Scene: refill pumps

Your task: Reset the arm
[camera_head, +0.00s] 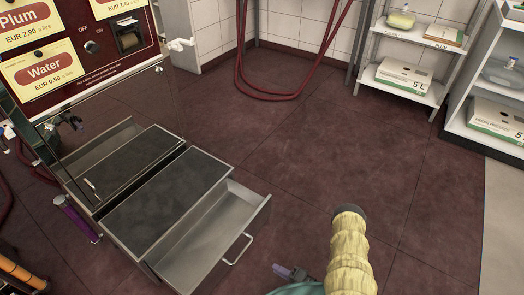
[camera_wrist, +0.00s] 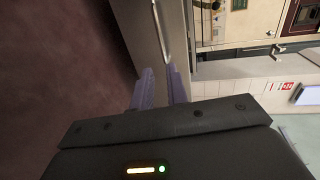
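My gripper (camera_wrist: 160,74) has two purple fingers, which show in the wrist view with a narrow gap between them. Nothing is seen held in the gap. In the head view a small purple part (camera_head: 290,272), seemingly my gripper, is at the bottom edge, to the right of a metal drawer handle (camera_head: 239,249) and apart from it. In the wrist view a metal handle (camera_wrist: 161,28) lies just beyond the fingertips. Most of my gripper is cut off or hidden in the head view.
The refill pump (camera_head: 80,70) stands at the left, with an empty open metal drawer (camera_head: 215,245) sticking out low at its front. Red hoses (camera_head: 272,97) hang at the back. Shelves (camera_head: 405,85) with boxes stand at the right. The dark floor (camera_head: 300,150) between is clear.

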